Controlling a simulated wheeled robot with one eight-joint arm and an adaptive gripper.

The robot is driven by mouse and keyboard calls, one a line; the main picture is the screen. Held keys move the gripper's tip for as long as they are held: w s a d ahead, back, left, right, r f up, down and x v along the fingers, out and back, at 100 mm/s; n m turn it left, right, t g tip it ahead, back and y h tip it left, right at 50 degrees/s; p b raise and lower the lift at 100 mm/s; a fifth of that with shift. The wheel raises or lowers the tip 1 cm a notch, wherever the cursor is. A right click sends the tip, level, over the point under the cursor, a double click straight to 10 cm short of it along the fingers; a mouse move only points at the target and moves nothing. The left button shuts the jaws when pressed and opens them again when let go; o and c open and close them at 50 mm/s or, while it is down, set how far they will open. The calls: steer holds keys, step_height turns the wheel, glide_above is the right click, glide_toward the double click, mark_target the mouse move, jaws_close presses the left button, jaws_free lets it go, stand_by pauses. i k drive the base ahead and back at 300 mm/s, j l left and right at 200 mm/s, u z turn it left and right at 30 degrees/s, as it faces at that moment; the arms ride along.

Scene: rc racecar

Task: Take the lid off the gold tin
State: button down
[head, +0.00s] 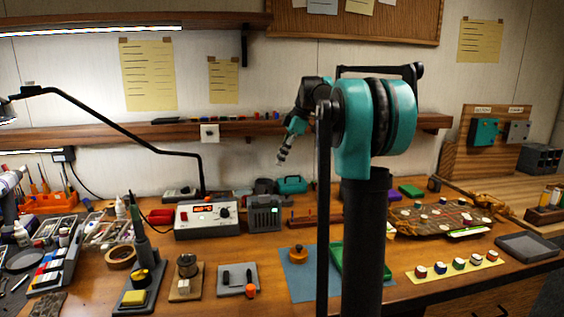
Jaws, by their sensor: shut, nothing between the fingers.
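A small gold-brown round tin (298,256) stands on the blue mat (292,285) at the middle front of the bench. A small knob shows on top, so its lid looks to be on; the seam is too small to make out. My gripper (280,162) is raised in the air over the back of the bench, in front of the wall and well above the tin. It points down, is shut and holds nothing.
A power supply (206,220) and a grey box (264,214) stand behind. A grey tray (238,280) with dark parts and an orange cap (251,291) lie left of the mat. A green tray (348,262) is partly hidden behind my column. A shelf (236,128) runs behind my gripper.

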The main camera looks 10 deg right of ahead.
mark_target(298, 253)
steer(key=k, duration=1)
